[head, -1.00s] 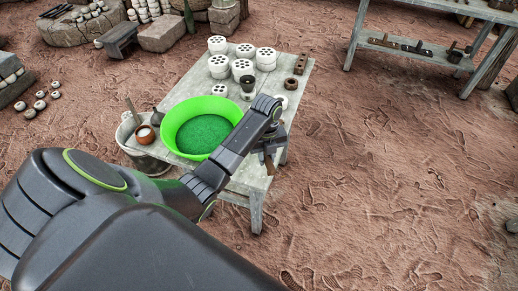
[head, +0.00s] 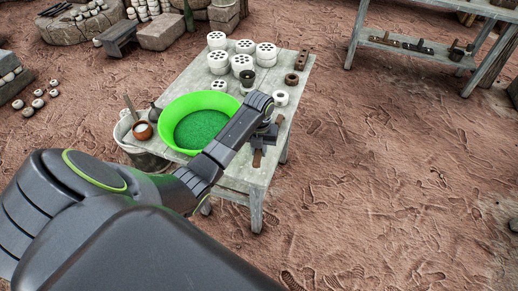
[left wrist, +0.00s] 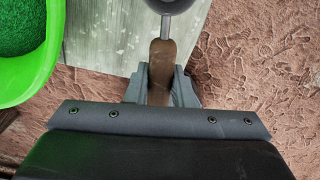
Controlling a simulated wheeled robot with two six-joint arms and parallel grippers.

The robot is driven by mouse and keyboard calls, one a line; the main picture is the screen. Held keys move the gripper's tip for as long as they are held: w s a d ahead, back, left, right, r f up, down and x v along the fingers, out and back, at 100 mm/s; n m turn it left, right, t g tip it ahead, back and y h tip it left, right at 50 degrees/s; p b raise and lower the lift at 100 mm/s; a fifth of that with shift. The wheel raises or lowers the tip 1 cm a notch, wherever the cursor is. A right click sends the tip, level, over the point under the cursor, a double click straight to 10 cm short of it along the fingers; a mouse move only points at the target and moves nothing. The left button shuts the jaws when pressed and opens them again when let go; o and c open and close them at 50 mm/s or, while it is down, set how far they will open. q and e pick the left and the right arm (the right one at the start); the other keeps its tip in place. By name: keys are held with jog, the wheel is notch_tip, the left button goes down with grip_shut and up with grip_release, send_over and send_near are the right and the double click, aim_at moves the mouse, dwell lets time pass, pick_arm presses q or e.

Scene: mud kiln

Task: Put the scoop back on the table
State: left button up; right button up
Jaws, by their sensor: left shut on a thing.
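My left gripper (head: 264,138) is over the right part of the table (head: 295,85), to the right of the bright green basin. It is shut on the brown handle of the scoop (head: 257,158). In the left wrist view, the scoop's handle (left wrist: 161,62) runs between the two fingers, and its rounded dark grey head shows at the top edge, partly cut off. The table's grey boards (left wrist: 108,35) lie below and to the left of it, with bare ground to the right. I cannot tell whether the scoop touches the table. My right gripper is not in view.
The green basin (head: 168,112) with green grains takes up the table's left front. White pierced blocks (head: 218,61), a white ring (head: 281,98) and brown bricks (head: 302,60) stand farther back. A bucket (head: 150,158) stands left of the table. The right front corner is mostly clear.

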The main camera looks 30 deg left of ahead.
pick_arm(q)
notch_tip(320, 180, down, 3)
jog(key=b, duration=0.3)
jog(key=shift+f, duration=0.2)
jog(key=shift+f+b, duration=0.5)
jog(key=shift+f, duration=0.7)
jog(key=shift+f, duration=0.1)
jog(key=o, duration=1.5)
notch_tip(320, 180, up, 6)
jog(key=p, duration=0.6)
jog(key=shift+p, duration=0.3)
